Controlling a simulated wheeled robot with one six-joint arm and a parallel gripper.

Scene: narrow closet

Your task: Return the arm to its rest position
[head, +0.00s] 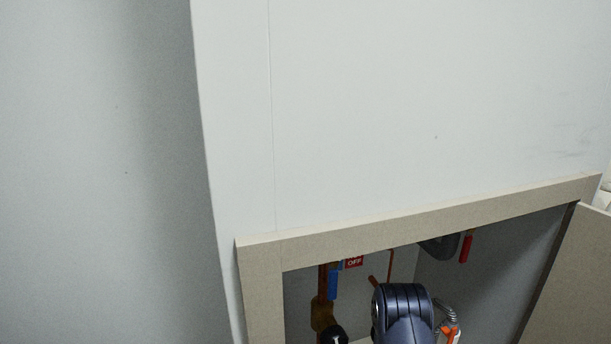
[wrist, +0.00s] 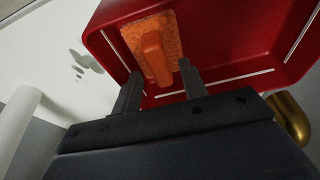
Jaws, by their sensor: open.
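My gripper (wrist: 160,70) shows in the wrist view with its two dark fingers spread apart. Nothing is seen clamped between them. Beyond the fingertips is a red tray (wrist: 235,45) with an orange block-like thing (wrist: 168,24) with a raised handle-like part. I cannot tell the gap between the fingers and the orange thing. In the head view, my dark blue arm (head: 403,300) is in front of the low wall opening, and my gripper is out of sight below the frame.
A pale frame (head: 262,290) surrounds the opening, with an open door panel (head: 575,275) at right. Inside are a blue lever (head: 332,284), a red OFF tag (head: 354,261) and a red handle (head: 465,248). The wrist view shows a white cylinder (wrist: 18,118) and a brass-coloured rounded part (wrist: 291,117).

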